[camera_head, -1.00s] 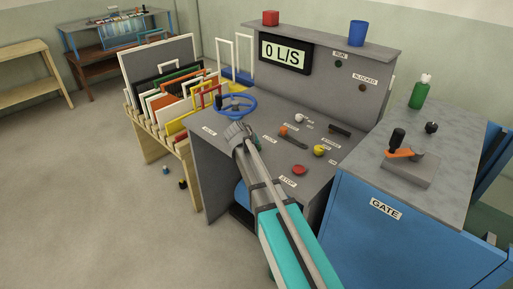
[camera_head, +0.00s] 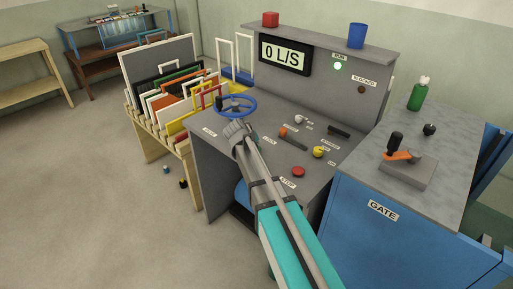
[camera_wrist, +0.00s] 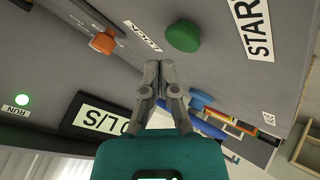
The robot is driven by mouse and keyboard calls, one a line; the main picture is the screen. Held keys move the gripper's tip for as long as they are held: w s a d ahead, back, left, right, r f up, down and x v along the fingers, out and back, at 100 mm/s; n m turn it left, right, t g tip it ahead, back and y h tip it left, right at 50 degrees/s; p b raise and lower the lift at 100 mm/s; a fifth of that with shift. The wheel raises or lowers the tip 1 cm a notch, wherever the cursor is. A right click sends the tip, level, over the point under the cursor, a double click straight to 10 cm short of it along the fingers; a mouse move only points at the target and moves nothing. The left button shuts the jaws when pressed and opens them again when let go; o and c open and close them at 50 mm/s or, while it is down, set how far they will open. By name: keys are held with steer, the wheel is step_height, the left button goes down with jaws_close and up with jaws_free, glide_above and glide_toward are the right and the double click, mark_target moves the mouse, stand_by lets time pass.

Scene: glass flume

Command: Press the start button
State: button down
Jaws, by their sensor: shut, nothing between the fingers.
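The green start button (camera_wrist: 183,36) shows in the wrist view, on the grey desk top beside the START label (camera_wrist: 254,28). In the head view my arm and gripper hide it. My gripper (camera_wrist: 159,68) is shut and empty, its tips close to the button. In the picture a small gap of grey panel lies between them; whether they touch cannot be told. In the head view my gripper (camera_head: 237,131) is over the left part of the control desk (camera_head: 205,150). The RUN lamp (camera_head: 338,66) glows bright green. The display (camera_head: 284,54) reads 0 L/S.
A blue handwheel (camera_head: 238,105) stands behind my gripper. A red stop button (camera_head: 298,171), yellow knob (camera_head: 318,151) and orange lever (camera_head: 284,132) are on the desk to the right. A rack of framed panels (camera_head: 165,90) stands left. The BLOCKED lamp (camera_head: 361,89) is dark.

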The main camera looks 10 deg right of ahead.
steer(key=shift+r, duration=0.1)
step_height(320, 180, up, 6)
steer(key=p, duration=0.6)
steer(key=shift+s, duration=0.1)
stand_by(0.7)
steer(key=s+f+g+y, duration=0.1)
steer(key=s, duration=0.4)
steer(key=s+d+f+g, duration=0.1)
steer(key=s+f, duration=0.1)
steer(key=s, duration=0.3)
steer(key=s+d+f+g+y, duration=0.1)
steer(key=s, duration=0.3)
steer(key=shift+s+f+m+g+y, duration=0.15)
steer(key=shift+s+m+g+y, duration=0.15)
steer(key=shift+s+m+g, duration=0.1)
steer(key=s+a+f+g+y, duration=0.1)
steer(key=s+a+g+y, duration=0.1)
steer(key=s, duration=1.1)
steer(key=shift+s+f+g+y, duration=0.3)
steer(key=shift+s+g+y, duration=0.15)
steer(key=shift+y, duration=0.35)
